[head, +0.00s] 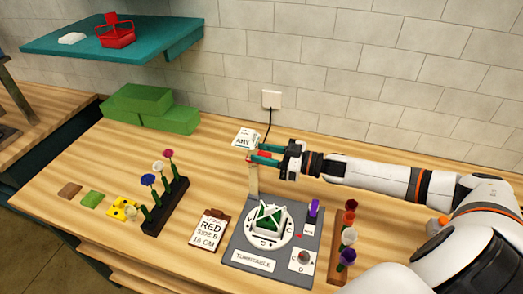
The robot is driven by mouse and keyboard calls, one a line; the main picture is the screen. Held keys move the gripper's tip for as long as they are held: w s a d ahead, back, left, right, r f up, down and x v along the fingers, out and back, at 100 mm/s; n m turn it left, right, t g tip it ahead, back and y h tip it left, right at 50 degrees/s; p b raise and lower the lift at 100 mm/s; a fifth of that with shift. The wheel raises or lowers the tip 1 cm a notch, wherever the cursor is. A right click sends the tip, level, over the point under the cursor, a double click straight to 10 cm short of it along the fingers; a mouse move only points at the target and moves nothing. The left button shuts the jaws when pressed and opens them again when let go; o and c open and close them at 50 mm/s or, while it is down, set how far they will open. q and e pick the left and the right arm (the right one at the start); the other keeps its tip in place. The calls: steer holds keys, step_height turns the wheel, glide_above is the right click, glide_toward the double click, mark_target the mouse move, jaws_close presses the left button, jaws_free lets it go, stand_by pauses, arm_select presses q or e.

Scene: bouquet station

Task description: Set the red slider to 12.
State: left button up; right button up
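The red slider (263,155) is a small red piece at the upper part of a pale upright post (253,181) at the back left of the grey turntable board (240,246). My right gripper (265,154) reaches in from the right. Its two teal fingers lie on either side of the slider, with little visible gap, and appear shut on it. The fingers hide part of the slider and the post's top. Any scale marks on the post are too small to read. My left gripper is not in view.
A clipboard (209,230) reading "RED", a second line and what looks like "16 CM" lies left of the board. A green-and-white piece (268,218) sits on the turntable disc. Flower racks stand left (165,207) and right (337,246). An "ANY" card (244,140) stands behind.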

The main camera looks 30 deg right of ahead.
mark_target(258, 164)
steer(key=shift+w+a, duration=0.25)
steer(key=shift+w, duration=0.05)
jaws_close()
step_height(258, 164, down, 5)
steer(key=b, duration=0.3)
steer(key=shift+r, duration=0.15)
steer(key=shift+s+r, duration=0.1)
jaws_free()
